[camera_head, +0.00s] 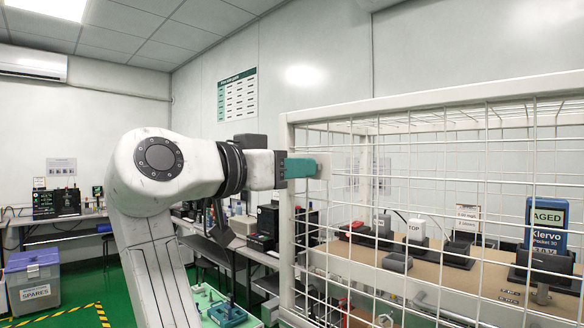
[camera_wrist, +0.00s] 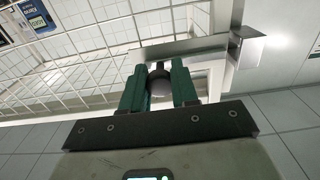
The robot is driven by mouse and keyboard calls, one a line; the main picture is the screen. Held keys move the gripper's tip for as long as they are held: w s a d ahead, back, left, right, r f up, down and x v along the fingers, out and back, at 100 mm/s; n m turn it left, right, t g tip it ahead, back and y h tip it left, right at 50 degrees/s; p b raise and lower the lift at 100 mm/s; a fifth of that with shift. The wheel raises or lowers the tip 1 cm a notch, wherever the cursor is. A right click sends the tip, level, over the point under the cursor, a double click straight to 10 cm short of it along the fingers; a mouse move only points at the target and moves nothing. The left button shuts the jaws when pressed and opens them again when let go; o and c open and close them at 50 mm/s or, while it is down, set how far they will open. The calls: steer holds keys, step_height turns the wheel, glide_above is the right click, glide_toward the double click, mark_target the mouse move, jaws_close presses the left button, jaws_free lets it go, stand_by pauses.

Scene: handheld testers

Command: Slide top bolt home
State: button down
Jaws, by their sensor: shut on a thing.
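My gripper (camera_head: 318,167) is at the upper part of the white cage's near left post (camera_head: 287,215) in the head view. In the wrist view, the green fingers of my gripper (camera_wrist: 159,85) are shut on a dark round knob (camera_wrist: 159,74), likely the top bolt's knob. Behind it runs a pale metal strip (camera_wrist: 185,49), with a box-like metal piece (camera_wrist: 246,46) at its right end. The knob is hidden in the head view. I cannot tell how far the bolt is slid.
The white mesh cage front (camera_head: 440,130) encloses a brown shelf (camera_head: 395,262) with several stands and a blue device (camera_head: 546,222). A bench (camera_head: 215,232) with equipment stands behind my arm. A lidded purple-grey crate (camera_head: 33,282) is on the green floor at left.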

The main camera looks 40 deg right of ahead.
steer(key=shift+w+r+p, duration=0.15)
steer(key=shift+w+p, duration=0.9)
steer(key=shift+w, duration=1.6)
steer(key=c, duration=0.9)
jaws_free()
steer(key=shift+w, duration=0.1)
steer(key=shift+a, duration=0.1)
steer(key=a+b, duration=0.1)
steer(key=a, duration=0.9)
steer(key=shift+a, duration=0.35)
